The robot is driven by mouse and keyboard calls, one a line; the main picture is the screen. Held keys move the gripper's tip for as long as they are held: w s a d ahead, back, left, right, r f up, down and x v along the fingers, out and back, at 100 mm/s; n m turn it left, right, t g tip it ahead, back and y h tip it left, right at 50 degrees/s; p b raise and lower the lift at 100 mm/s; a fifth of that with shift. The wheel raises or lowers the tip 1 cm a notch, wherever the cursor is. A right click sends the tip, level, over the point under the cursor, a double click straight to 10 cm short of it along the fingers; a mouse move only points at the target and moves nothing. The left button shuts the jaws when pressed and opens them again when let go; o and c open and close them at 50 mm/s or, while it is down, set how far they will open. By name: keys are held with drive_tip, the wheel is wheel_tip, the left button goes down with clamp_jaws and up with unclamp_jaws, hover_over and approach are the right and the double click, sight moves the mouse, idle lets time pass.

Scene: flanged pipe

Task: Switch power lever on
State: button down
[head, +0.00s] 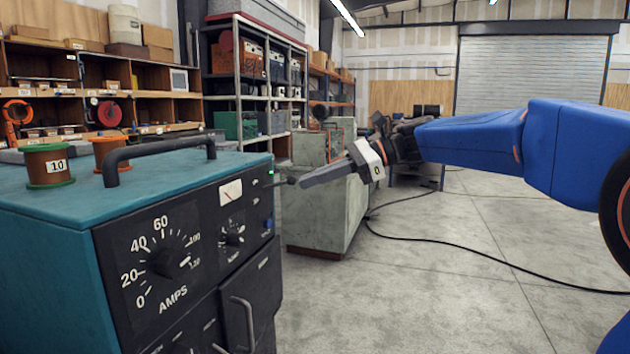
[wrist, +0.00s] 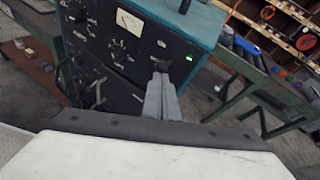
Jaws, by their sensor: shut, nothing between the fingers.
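The power source is a teal box (head: 60,215) with a black front panel (wrist: 98,45). A small dark lever (head: 290,181) sticks out near the panel's upper right corner, just below a small green light (head: 270,171). The green light (wrist: 188,58) also shows lit in the wrist view. My gripper (head: 303,183) is shut and empty, its grey fingers pointing at the panel with the tips at or very near the lever's end. In the wrist view the closed fingertips (wrist: 160,70) partly cover the lever, so I cannot tell whether they touch it.
The panel has an amps dial (head: 164,262), a meter (head: 230,192) and a lower handle (head: 242,322). A carry handle (head: 150,150) and wire spools (head: 48,165) are on top of the box. A grey block (head: 325,205) stands behind the gripper. A black cable (head: 470,260) crosses otherwise open floor.

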drive_tip(key=shift+a+r, duration=0.3)
drive_tip(key=shift+r, duration=0.2)
drive_tip(key=shift+a+r, duration=0.25)
drive_tip(key=shift+r, duration=0.25)
drive_tip(key=shift+r, duration=0.1)
